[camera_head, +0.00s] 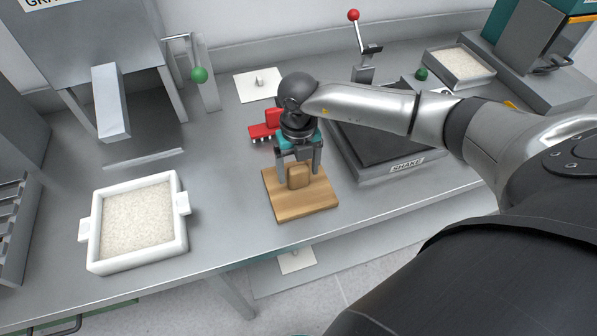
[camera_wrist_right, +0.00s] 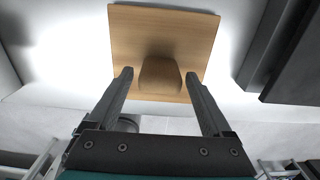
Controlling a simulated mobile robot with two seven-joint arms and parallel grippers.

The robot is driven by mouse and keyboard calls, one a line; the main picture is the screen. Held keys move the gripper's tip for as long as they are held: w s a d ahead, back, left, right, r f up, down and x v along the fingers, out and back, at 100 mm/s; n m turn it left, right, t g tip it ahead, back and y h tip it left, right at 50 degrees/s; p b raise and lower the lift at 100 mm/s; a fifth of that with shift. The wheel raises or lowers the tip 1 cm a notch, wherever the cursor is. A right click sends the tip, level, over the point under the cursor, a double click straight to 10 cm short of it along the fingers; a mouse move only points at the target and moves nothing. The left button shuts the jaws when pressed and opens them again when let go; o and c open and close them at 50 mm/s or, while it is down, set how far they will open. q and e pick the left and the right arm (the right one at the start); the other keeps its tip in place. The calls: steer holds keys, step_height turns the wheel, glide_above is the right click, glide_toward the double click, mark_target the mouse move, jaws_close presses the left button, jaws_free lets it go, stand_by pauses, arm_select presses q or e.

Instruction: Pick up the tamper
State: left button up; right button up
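The tamper (camera_head: 302,203) is a square light-wood plate with a rounded wooden block handle (camera_head: 298,178) standing on top. It lies flat on the grey bench near its front edge. My right gripper (camera_head: 300,165) points down over it, open, with its fingers apart. In the right wrist view the tamper's plate (camera_wrist_right: 165,25) is ahead and its handle (camera_wrist_right: 160,78) lies between the lines of the two open fingers. Gaps show on both sides of the handle, so I see no grip on it. My left gripper is not in view.
A white square tray (camera_head: 182,225) of pale granules stands to the left. A dark flat plate on a machine marked SHAKE (camera_head: 407,165) is close on the right. A red object (camera_head: 264,131) lies just behind the tamper. Bare bench lies between the white tray and the tamper.

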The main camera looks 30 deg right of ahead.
jaws_close()
stand_by(0.5)
